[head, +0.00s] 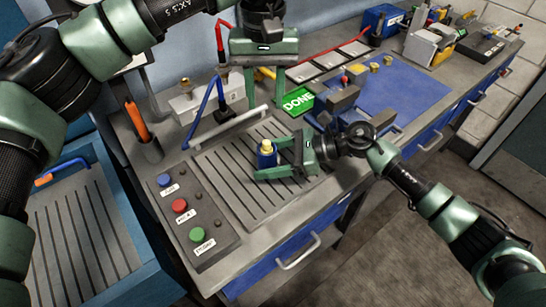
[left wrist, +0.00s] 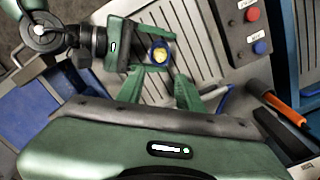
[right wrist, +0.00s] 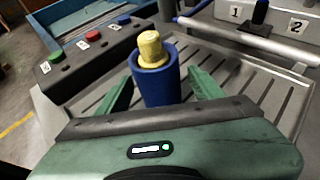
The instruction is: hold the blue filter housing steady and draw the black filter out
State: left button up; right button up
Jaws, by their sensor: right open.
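The blue filter housing (head: 267,160) stands upright on the slotted grey tray. A yellow filter (head: 267,145), not a black one, sticks out of its top. My right gripper (head: 270,160) is open, its fingers on either side of the housing; the right wrist view shows the blue housing (right wrist: 157,85) and yellow filter (right wrist: 150,47) between them with gaps. My left gripper (head: 265,104) is open and empty, pointing down above and behind the housing. In the left wrist view the yellow filter top (left wrist: 159,55) shows beyond its spread fingers. I make out no black filter.
A button panel (head: 185,212) with blue, red and green buttons is at the bench's front left. A green DONE sign (head: 298,102) and a blue mat (head: 400,92) lie to the right. A grey bar (head: 240,127) runs behind the slotted tray (head: 225,185). An orange-handled tool (head: 137,122) stands left.

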aim_at(266, 142)
grip_shut()
pick_arm(q)
jog(key=shift+o, duration=0.4)
notch_tip(266, 142, down, 2)
jog(key=n, duration=0.6)
jog(key=shift+f, duration=5)
grip_shut()
